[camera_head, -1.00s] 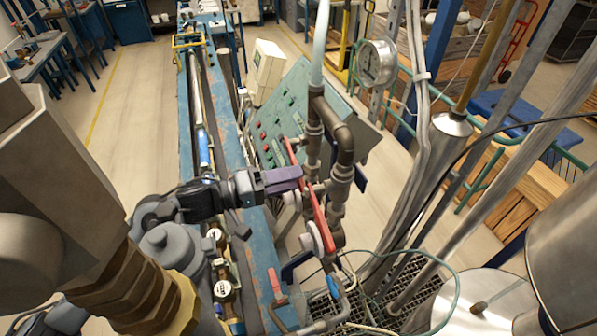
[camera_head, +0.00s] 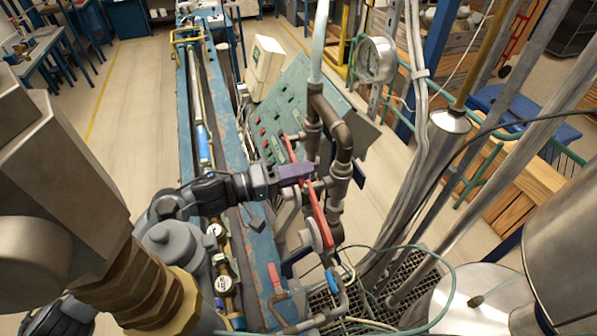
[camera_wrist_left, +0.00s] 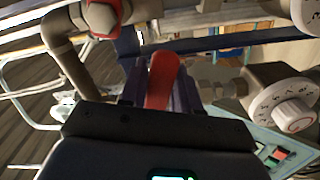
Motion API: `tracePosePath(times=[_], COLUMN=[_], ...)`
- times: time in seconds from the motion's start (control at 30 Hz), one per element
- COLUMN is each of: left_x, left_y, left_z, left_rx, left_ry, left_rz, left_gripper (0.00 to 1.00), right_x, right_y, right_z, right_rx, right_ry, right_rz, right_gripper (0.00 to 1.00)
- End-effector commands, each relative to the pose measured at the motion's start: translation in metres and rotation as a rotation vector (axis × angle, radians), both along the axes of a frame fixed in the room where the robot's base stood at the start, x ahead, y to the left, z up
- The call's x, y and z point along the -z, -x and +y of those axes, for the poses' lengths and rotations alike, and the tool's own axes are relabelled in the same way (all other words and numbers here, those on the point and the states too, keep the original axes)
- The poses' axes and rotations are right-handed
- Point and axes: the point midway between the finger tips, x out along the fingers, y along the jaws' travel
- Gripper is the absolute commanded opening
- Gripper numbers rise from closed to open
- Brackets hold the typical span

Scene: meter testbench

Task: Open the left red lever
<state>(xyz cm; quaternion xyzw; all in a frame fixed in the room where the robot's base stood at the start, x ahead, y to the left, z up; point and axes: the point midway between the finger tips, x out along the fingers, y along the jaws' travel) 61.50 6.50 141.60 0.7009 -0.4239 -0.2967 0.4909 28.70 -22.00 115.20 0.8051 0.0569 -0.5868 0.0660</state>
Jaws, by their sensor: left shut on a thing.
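My left gripper (camera_head: 302,172) reaches in from the left to the pipework in the head view. Its purple fingers are shut on a red lever (camera_wrist_left: 162,82), which stands between them in the left wrist view. In the head view, one narrow red lever part (camera_head: 289,148) shows just beyond the fingers, and a longer red lever (camera_head: 318,214) slants down to the right below them. The fingers hide where these parts begin, so I cannot tell there which one is held. My right gripper is out of view.
Dark vertical pipes (camera_head: 340,165) stand just right of the fingers. A green sloped panel with buttons (camera_head: 293,112) lies behind. A pressure gauge (camera_head: 376,60) is at upper right. A blue bench (camera_head: 232,120) runs along the left. A white round knob (camera_wrist_left: 292,115) is at right in the wrist view.

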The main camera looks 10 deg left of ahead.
Motion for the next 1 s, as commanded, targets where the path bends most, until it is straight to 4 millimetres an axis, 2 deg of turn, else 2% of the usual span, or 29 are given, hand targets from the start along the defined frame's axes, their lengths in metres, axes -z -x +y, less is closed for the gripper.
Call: tracePosePath(times=[0.47, 1.0], left_x=[0.007, 0.034], left_y=[-0.002, -0.019], left_z=[0.001, 0.01], left_rx=[0.001, 0.0], left_ry=[-0.035, -0.21], left_rz=[-0.063, -0.4], left_gripper=[0.0, 0.0], right_x=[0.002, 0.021], right_y=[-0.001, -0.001], right_z=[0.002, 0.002], right_rx=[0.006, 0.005], right_ry=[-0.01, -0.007], right_rz=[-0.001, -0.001], right_gripper=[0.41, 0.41])
